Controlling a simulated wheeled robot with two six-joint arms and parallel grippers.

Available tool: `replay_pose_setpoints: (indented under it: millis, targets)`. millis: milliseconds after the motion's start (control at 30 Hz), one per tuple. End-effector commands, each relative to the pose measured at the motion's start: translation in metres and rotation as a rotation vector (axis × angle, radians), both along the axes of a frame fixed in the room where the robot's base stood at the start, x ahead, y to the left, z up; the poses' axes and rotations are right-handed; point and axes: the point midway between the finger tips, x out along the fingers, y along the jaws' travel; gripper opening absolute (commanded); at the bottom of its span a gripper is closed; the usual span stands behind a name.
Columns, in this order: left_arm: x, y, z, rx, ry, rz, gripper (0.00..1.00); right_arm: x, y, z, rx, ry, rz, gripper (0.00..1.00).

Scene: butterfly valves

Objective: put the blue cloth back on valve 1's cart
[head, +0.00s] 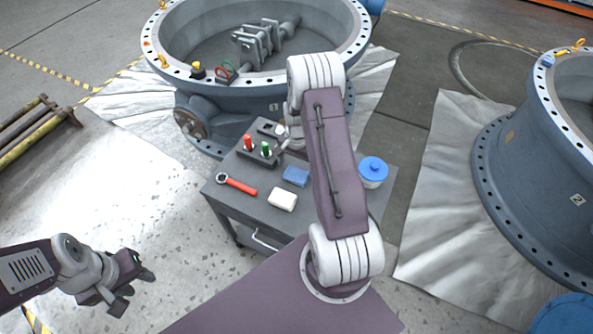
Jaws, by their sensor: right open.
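A folded blue cloth (296,176) lies on the top of the grey cart (228,203), beside a white block (282,200). The cart stands in front of the large valve at the back (190,82). My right arm reaches over the cart's right part. My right gripper (285,145) is at the cart's far side, beyond the cloth and apart from it, largely hidden by the arm. It is open, and I see no cloth in it. My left gripper (137,288) is at the lower left over bare floor, with its fingers apart and empty.
Yellow rails (30,138) lie at the left.

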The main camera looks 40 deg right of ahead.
Motion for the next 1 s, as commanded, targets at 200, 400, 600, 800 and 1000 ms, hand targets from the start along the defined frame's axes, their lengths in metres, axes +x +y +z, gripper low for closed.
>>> replay_pose_setpoints:
  millis: [200,400,600,800,1000]
  targets:
    - [0.000,0.000,0.007,0.000,0.000,0.000,0.36,0.001,0.000,0.057,-0.002,-0.003,0.000,0.98]
    - [0.000,0.000,0.009,0.000,0.000,0.000,0.36,0.000,0.000,0.081,-0.001,0.000,0.000,0.98]
    - [0.000,0.000,0.009,0.000,0.000,0.000,0.36,-0.003,0.012,0.091,-0.002,-0.005,0.056,0.98]
    - [0.000,0.000,0.009,0.000,0.000,0.000,0.36,-0.058,0.118,0.141,-0.022,-0.064,0.635,0.98]
    - [0.000,0.000,0.009,0.000,0.000,0.000,0.36,-0.121,0.167,0.153,-0.042,-0.101,1.037,0.98]
